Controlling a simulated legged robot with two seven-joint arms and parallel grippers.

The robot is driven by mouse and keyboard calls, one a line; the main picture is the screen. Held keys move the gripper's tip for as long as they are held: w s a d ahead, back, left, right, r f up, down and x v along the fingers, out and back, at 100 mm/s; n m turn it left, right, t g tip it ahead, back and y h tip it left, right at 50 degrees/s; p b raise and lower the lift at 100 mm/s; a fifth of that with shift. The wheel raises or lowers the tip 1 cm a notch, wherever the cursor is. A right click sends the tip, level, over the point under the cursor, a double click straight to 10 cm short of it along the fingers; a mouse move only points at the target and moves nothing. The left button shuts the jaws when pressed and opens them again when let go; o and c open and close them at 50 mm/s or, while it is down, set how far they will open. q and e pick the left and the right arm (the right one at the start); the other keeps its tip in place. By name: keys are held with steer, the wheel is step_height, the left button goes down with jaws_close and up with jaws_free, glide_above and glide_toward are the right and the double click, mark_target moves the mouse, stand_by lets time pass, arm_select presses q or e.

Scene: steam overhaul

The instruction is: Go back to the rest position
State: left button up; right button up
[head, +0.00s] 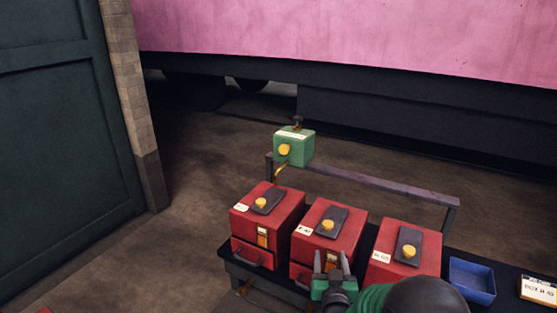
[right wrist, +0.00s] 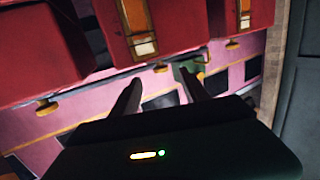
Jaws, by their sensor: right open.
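My right gripper (head: 332,262) is at the bottom centre of the head view, with two dark fingers apart and nothing between them. It is in front of the middle red box (head: 335,237), overlapping its lower right part; I cannot tell whether it touches. In the right wrist view, the fingers (right wrist: 160,82) are spread and empty, with red boxes (right wrist: 95,60) along the top. My right arm, green and black, comes in from the lower right. My left gripper is not in view.
Red boxes with yellow knobs, the left (head: 262,222) and right (head: 395,263), stand on a dark bench (head: 240,262). A blue tray (head: 471,281) and a labelled box (head: 539,292) are at right. A green box (head: 294,149) sits on the rail (head: 370,181).

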steer(key=s+f+n+g+y, duration=0.1)
steer(key=s+f+g, duration=0.3)
steer(key=s, duration=0.5)
steer(key=s+f+g+y, duration=0.1)
steer(key=s+g, duration=0.4)
steer(key=s, duration=0.5)
steer(key=s+f+n+g+y, duration=0.1)
steer(key=s+f+g, duration=0.3)
steer(key=s, duration=0.5)
step_height(320, 180, up, 13)
steer(key=s+g+p, duration=0.1)
steer(key=p, duration=1.1)
steer(key=shift+a, duration=0.25)
